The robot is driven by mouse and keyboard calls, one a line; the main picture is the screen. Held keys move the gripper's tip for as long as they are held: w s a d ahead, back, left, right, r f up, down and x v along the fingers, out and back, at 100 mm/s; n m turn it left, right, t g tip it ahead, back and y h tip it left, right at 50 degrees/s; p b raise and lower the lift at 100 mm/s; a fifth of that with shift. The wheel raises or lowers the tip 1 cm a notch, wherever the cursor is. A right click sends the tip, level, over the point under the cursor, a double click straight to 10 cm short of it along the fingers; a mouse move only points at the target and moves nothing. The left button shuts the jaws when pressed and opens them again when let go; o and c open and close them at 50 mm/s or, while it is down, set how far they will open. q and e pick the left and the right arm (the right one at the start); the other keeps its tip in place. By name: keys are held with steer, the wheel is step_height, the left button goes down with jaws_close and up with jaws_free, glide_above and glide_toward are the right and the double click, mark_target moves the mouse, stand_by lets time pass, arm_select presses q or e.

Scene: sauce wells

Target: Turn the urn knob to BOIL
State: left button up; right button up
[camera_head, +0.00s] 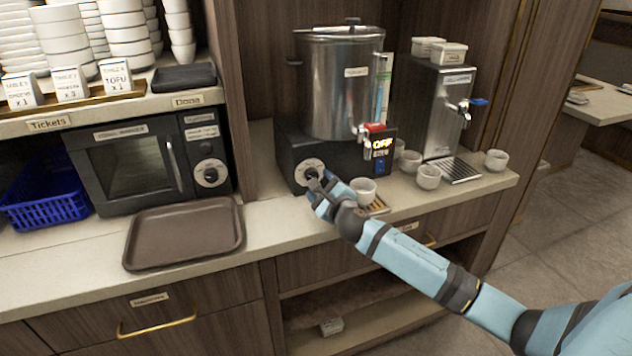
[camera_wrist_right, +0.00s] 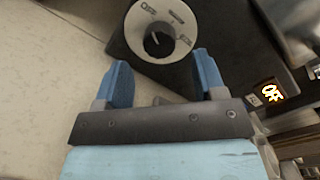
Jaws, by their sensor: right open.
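The urn (camera_head: 342,85) is a steel cylinder on a black base, standing on the counter in the head view. Its knob is a dark dial on a round white plate (camera_head: 309,172) at the front left of the base. In the right wrist view the knob (camera_wrist_right: 159,41) lies ahead of the fingertips, with lettering around its plate; one label reads like OFF. A lit display (camera_head: 382,144) on the urn reads OFF. My right gripper (camera_head: 319,186) is open in front of the knob. In the wrist view its blue fingers (camera_wrist_right: 160,75) are apart and empty, short of the knob.
A white cup (camera_head: 363,189) stands just right of my right gripper. A steel dispenser (camera_head: 440,108) and more cups (camera_head: 428,177) are further right. A microwave (camera_head: 150,162), a brown tray (camera_head: 185,232) and a blue basket (camera_head: 47,200) are on the left.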

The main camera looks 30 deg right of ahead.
mark_target(312, 175)
steer(key=shift+w+d, duration=0.15)
steer(key=shift+w, duration=0.7)
steer(key=shift+w+d, duration=0.1)
steer(key=shift+w, duration=0.7)
steer(key=c, duration=0.9)
